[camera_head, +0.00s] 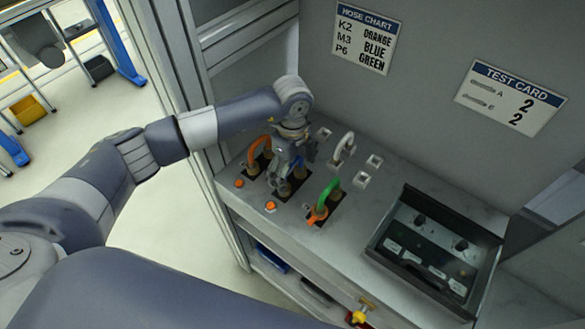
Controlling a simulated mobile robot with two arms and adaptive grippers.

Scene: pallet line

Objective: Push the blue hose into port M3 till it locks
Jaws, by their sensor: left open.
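My left gripper (284,178) reaches down over the middle port of the row on the grey bench and is open. The blue hose (299,169) shows only in part behind its fingers, at that middle port. The gripper hides most of the port and hose end, so I cannot tell how deep the hose sits or whether the fingers touch it. The hose chart (365,38) on the wall reads K2 orange, M3 blue, P6 green. My right gripper is not in view.
An orange hose (256,149) stands left of the gripper and a green hose (330,189) right of it, both close. A white hook-shaped piece (344,149) rises behind. A dark-framed box (374,246) stands on the right of the bench. A test card (511,97) hangs above.

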